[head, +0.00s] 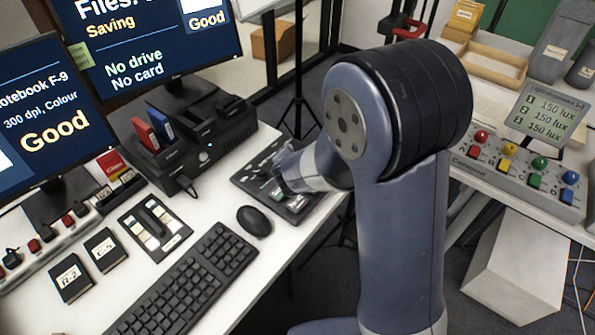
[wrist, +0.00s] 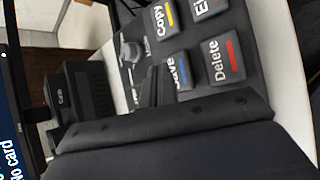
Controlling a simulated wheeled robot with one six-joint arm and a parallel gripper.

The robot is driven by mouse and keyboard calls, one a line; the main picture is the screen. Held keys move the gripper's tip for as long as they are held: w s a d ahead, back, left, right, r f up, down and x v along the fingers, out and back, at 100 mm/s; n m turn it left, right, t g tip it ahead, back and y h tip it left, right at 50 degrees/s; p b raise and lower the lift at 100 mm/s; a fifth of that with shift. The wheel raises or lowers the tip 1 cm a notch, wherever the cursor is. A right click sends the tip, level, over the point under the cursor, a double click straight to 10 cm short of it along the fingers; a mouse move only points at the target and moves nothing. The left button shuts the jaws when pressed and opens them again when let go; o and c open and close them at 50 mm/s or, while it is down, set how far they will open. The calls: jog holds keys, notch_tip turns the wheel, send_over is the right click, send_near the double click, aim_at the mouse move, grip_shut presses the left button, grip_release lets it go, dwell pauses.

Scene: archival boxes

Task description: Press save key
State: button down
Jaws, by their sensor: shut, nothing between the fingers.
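The save key (wrist: 182,71), dark with a blue stripe, sits on the black key panel (head: 247,180) in the wrist view. Its label is partly hidden and reads "ave". My gripper (wrist: 152,84) is shut and empty, its dark fingers at the left edge of the save key and covering part of it. I cannot tell whether they touch it. In the head view my gripper (head: 284,178) is low over the panel, and my arm hides part of it. The copy key (wrist: 163,20) with a yellow stripe and the delete key (wrist: 222,59) with a red stripe are beside the save key.
A dark knob (wrist: 130,52) stands on the panel near the fingers. A mouse (head: 254,221) and keyboard (head: 190,283) lie left of the panel. A black dock (head: 205,152) with red and blue drives stands behind. The upper monitor (head: 150,45) reads "Saving" and "No drive".

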notch_tip(320, 180, up, 5)
jog(key=p, duration=0.4)
jog(key=shift+f, duration=0.1)
dwell(0.8)
jog(key=shift+f+b, duration=0.6)
jog(key=shift+f, duration=0.15)
jog(key=p, duration=0.2)
jog(key=shift+r+p, duration=0.3)
jog(key=shift+r, duration=0.05)
notch_tip(320, 180, up, 5)
jog(key=p, duration=0.3)
jog(key=shift+f+p, duration=0.1)
jog(key=shift+p, duration=0.3)
jog(key=shift+f, duration=0.15)
